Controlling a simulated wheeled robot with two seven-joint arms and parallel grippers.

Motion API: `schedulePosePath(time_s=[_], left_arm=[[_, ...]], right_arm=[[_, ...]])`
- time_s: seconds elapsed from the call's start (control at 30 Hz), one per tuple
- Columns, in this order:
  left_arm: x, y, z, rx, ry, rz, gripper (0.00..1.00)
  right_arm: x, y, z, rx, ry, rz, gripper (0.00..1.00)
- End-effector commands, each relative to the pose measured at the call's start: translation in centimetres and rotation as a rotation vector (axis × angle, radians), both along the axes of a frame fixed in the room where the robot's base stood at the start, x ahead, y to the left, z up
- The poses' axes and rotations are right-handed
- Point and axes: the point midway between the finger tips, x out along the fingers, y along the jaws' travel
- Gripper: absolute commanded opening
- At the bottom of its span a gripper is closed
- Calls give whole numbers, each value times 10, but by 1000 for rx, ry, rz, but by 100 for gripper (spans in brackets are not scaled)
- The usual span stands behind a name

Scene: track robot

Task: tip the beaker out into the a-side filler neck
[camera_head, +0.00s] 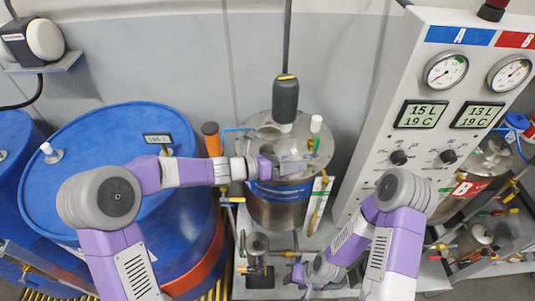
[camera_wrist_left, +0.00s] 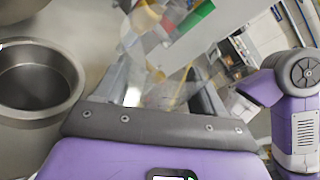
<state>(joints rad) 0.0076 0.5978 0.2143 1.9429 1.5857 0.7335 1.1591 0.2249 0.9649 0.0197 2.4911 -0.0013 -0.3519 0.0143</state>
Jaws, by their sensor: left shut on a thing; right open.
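The steel tank with a blue band (camera_head: 282,192) stands at the centre of the head view. My left gripper (camera_head: 279,168) is over the right part of its lid, shut on a clear beaker (camera_head: 294,166). The beaker also shows, blurred, between the fingers in the left wrist view (camera_wrist_left: 150,82). Its contents and exact tilt are unclear. A round, open metal neck (camera_wrist_left: 38,78) lies left of the gripper in the wrist view, apart from the beaker; I take it for the a-side filler neck. My right gripper (camera_head: 299,277) is open, low by the bench front.
A dark-handled agitator (camera_head: 286,98) rises from the lid's back. The panel (camera_head: 372,165) with gauges and displays stands right. A blue drum (camera_head: 95,125) stands left, with an orange-handled tool (camera_head: 211,138) beside it. Pipes and a small pump (camera_head: 257,246) sit below the tank.

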Motion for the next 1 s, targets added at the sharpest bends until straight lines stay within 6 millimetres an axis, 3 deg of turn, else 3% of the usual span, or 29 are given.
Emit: schedulePosePath(time_s=[0.07,0.17,0.5,1.0], left_arm=[[-3,-3,-11,25,-32,-1,37],[-10,-9,0,111,-135,-5,37],[-18,-17,-13,271,-311,-5,37],[-22,-20,-14,353,-400,-5,37]], right_arm=[[0,0,-15,0,0,0,48],[0,0,-19,0,-1,0,48],[0,0,-55,0,-1,0,48],[0,0,-69,0,-1,0,48]])
